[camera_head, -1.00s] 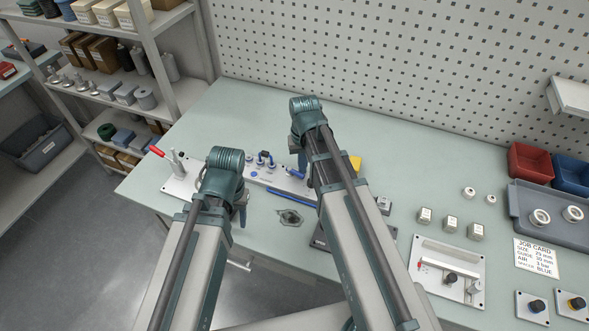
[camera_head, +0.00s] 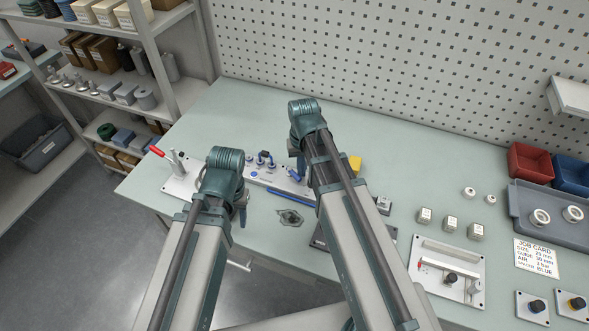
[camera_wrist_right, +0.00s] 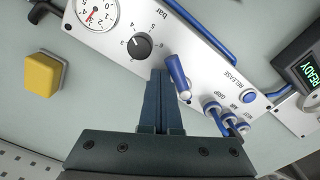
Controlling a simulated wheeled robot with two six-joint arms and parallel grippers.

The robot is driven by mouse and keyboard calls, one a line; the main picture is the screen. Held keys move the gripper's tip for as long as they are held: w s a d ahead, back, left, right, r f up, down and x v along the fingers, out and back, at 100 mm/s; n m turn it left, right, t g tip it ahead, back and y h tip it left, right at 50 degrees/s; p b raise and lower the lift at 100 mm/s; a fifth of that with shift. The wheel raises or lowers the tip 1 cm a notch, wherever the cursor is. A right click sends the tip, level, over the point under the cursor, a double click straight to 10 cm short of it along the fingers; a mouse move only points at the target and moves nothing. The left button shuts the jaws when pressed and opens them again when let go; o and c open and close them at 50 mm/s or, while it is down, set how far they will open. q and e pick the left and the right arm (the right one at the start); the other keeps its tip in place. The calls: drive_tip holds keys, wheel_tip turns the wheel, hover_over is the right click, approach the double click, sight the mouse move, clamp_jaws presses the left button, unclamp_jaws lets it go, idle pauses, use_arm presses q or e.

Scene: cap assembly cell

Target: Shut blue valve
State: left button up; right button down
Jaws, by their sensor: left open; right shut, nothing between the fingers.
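The blue valve lever (camera_wrist_right: 178,77) sits on a light panel (camera_wrist_right: 200,60) in the right wrist view, beside a round black dial marked in bar. My right gripper (camera_wrist_right: 162,75) is shut and empty, its fingertips just left of the lever; whether they touch it I cannot tell. In the head view the panel (camera_head: 262,178) lies on the bench, and the lever (camera_head: 295,174) shows beside my right arm. My right gripper (camera_head: 299,160) is mostly hidden there behind its wrist. My left gripper (camera_head: 243,208) hangs over the bench's front part, mostly hidden by its own arm.
The panel carries a gauge (camera_wrist_right: 97,12), the dial (camera_wrist_right: 140,45), a blue release button (camera_wrist_right: 248,97) and blue hose fittings (camera_wrist_right: 222,115). A yellow block (camera_wrist_right: 43,75) stands nearby. A red-handled clamp (camera_head: 172,163) is left of the panel. The bench behind my arms is clear.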

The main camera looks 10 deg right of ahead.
sight(294, 185)
drive_tip(key=shift+s+a, duration=0.2)
drive_tip(key=shift+s, duration=0.15)
drive_tip(key=shift+s+a, duration=0.1)
drive_tip(key=shift+a, duration=0.05)
drive_tip(key=shift+s+a, duration=0.2)
drive_tip(key=shift+a, duration=0.1)
idle(0.5)
drive_tip(key=shift+s+a, duration=0.2)
drive_tip(key=shift+a, duration=0.3)
drive_tip(key=shift+s+a, duration=0.1)
drive_tip(key=shift+a, duration=0.3)
drive_tip(key=shift+s, duration=0.25)
